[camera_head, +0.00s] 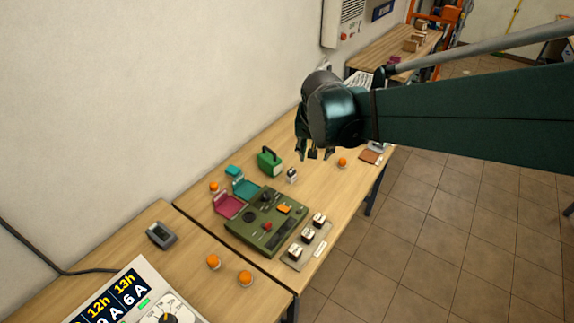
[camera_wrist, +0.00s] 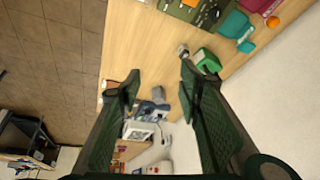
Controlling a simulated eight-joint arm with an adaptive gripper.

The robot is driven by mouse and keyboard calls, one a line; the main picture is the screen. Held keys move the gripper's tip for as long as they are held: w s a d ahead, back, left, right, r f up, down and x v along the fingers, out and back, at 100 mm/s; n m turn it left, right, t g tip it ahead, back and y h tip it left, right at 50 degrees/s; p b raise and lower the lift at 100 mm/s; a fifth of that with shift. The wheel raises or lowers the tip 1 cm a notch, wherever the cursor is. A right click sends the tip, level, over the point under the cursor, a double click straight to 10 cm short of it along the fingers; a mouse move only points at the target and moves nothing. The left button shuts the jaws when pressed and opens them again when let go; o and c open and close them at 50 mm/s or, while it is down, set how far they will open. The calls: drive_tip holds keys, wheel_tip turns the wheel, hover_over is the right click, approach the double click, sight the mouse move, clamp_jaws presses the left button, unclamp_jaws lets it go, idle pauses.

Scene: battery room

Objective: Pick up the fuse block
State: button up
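A small white and dark block (camera_head: 292,175), likely the fuse block, stands alone on the wooden table beside the green case with a handle (camera_head: 269,160). In the wrist view the small block (camera_wrist: 183,50) shows near the tip of the right-hand finger. Similar white and black blocks (camera_head: 307,235) sit in a row on a pale holder, so I cannot be sure which is the fuse block. My gripper (camera_head: 313,153) hangs above the table, up and right of the lone block in the head view. In the wrist view my gripper (camera_wrist: 158,76) is open, with nothing between its fingers.
An olive panel (camera_head: 252,228) with knobs lies in front of the lone block. Pink (camera_head: 229,206) and teal (camera_head: 246,188) holders stand along its left side. Orange balls (camera_head: 342,162) are scattered about. The table's right edge drops to the tiled floor (camera_head: 430,230). A wall borders the left.

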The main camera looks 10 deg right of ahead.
drive_tip(key=w+a+f+m+h+b, duration=0.1)
drive_tip(key=w+a+f+m, duration=0.15)
drive_tip(key=w+f, duration=0.75)
drive_tip(key=m+g+h+b, duration=0.1)
drive_tip(key=m+g+b, duration=0.1)
drive_tip(key=m, duration=0.1)
hover_over(291, 171)
drive_tip(key=s+a, duration=0.2)
wheel_tip(291, 171, down, 13)
drive_tip(key=shift+f, duration=0.15)
drive_tip(key=shift+d, duration=0.1)
drive_tip(key=shift+x, duration=1.3)
drive_tip(key=shift+w+f, duration=0.1)
drive_tip(key=shift+b+x, duration=0.35)
drive_tip(key=shift+x, duration=2.1)
drive_tip(key=shift+w, duration=0.1)
drive_tip(key=c, duration=1)
